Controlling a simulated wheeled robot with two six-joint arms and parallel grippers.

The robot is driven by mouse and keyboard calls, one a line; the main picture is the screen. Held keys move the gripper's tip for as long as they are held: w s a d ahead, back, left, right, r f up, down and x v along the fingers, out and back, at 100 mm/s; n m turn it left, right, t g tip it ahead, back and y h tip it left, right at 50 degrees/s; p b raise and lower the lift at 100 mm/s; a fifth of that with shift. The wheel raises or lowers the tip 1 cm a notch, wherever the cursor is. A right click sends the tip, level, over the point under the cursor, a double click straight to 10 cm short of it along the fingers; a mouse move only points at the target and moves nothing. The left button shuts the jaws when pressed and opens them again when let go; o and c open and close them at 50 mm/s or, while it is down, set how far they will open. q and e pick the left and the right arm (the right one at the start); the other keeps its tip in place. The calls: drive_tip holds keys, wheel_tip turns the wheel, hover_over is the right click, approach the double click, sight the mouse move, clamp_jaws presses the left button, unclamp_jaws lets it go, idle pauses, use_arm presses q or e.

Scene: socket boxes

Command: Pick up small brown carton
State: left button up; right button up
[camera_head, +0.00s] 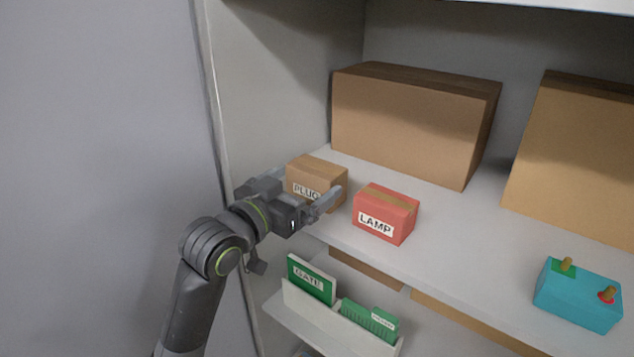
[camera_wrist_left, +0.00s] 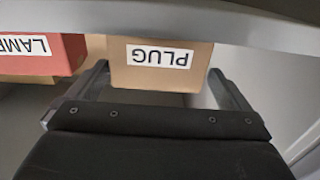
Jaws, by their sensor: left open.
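The small brown carton (camera_head: 318,180) with a PLUG label stands on the shelf near its left end. In the left wrist view the carton (camera_wrist_left: 159,78) appears upside down, between the two fingers. My left gripper (camera_head: 305,190) is open, with one finger on each side of the carton's front part. I cannot tell whether the fingers touch it. In the wrist view the left gripper's fingers (camera_wrist_left: 158,86) show a gap beside the carton, at least on the right. My right gripper is not in view.
A red LAMP box (camera_head: 386,214) stands close to the right of the carton. Large brown boxes (camera_head: 415,120) (camera_head: 575,155) stand behind. A teal box with two knobs (camera_head: 578,295) is at right. Below are green cards (camera_head: 311,280) in a white holder (camera_head: 310,317). The shelf's left wall (camera_head: 265,90) is near.

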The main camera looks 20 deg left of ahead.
sight(318, 172)
use_arm(q)
drive_tip(key=p+x, duration=0.2)
drive_tip(key=x, duration=0.2)
drive_tip(key=shift+w+d+r, duration=0.2)
drive_tip(key=shift+w+d, duration=0.1)
drive_tip(key=shift+w, duration=0.05)
drive_tip(key=shift+w+d+f, duration=0.1)
drive_tip(key=shift+w+d, duration=0.1)
drive_tip(key=shift+w, duration=0.4)
drive_tip(key=c, duration=0.9)
drive_tip(key=shift+c, duration=0.7)
